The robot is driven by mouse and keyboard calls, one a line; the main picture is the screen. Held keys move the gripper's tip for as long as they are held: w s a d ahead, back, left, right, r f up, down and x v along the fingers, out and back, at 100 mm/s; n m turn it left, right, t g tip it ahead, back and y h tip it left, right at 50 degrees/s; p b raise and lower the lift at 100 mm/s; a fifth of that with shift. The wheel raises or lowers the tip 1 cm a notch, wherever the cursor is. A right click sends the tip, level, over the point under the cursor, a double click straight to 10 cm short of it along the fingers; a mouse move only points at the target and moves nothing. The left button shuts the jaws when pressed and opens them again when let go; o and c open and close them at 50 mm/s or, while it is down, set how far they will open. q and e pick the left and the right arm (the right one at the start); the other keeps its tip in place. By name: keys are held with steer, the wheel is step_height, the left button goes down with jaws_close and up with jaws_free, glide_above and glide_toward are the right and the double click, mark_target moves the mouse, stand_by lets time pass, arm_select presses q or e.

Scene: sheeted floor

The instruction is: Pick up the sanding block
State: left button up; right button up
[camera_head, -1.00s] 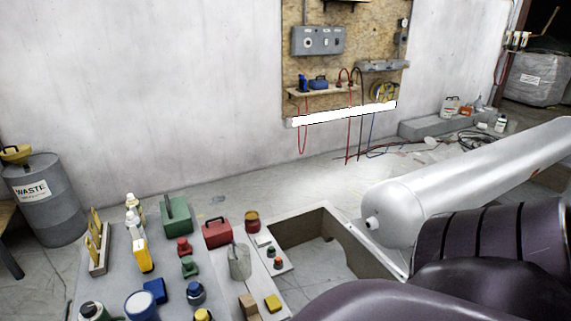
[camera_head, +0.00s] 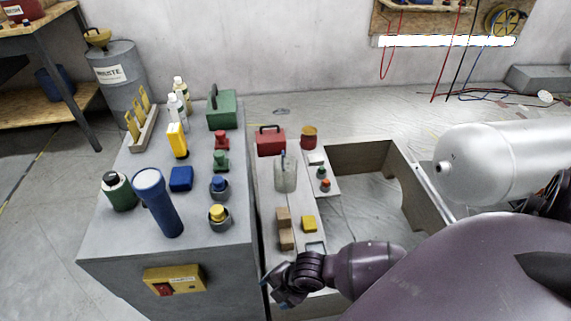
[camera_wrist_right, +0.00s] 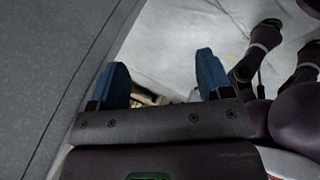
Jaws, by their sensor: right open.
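No single thing is plainly marked as the sanding block. Small blocks that could be it are a brown block (camera_head: 284,217) with another brown block (camera_head: 286,240) just in front of it, a yellow block (camera_head: 309,224) to their right, and a blue block (camera_head: 181,178) on the grey cabinet top. My right gripper (camera_head: 284,287) is low in front of the brown blocks, apart from them. In the right wrist view its two blue fingers (camera_wrist_right: 163,76) are spread apart with nothing gripped between them. My left gripper is not in view.
The grey cabinet top (camera_head: 210,238) holds a blue flashlight (camera_head: 160,205), bottles and several coloured parts. A red toolbox (camera_head: 271,140) and a clear container (camera_head: 286,172) stand behind the brown blocks. An open-topped bin (camera_head: 432,195) and a silver tank (camera_head: 500,165) are to the right.

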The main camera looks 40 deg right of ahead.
steer(key=w+d+f+n+g+h+b, duration=0.1)
steer(key=w+d+f+n+b, duration=0.1)
steer(key=d+f+n, duration=0.1)
steer(key=w+d+f+n+g+h+b, duration=0.1)
steer(key=w+d+f+n+g+b, duration=0.1)
steer(key=d+f, duration=0.3)
steer(key=w+d+f+n+g+h+b, duration=0.1)
steer(key=w+d+f+n+h+b, duration=0.1)
steer(key=f, duration=0.5)
steer(key=shift+w+d+f+n+b, duration=0.1)
steer(key=shift+w+d+n+b, duration=0.15)
steer(key=shift+d+n+b, duration=0.3)
steer(key=shift+w+d+f+n+b, duration=0.1)
steer(key=shift+w+d+n+b, duration=0.15)
steer(key=shift+d+n, duration=0.45)
steer(key=shift+a+f, duration=0.1)
steer(key=shift+f, duration=0.05)
step_height(320, 180, down, 4)
steer(key=shift+f+b, duration=0.1)
steer(key=shift+b, duration=1)
steer(key=shift+w+f, duration=0.15)
steer(key=shift+f, duration=0.25)
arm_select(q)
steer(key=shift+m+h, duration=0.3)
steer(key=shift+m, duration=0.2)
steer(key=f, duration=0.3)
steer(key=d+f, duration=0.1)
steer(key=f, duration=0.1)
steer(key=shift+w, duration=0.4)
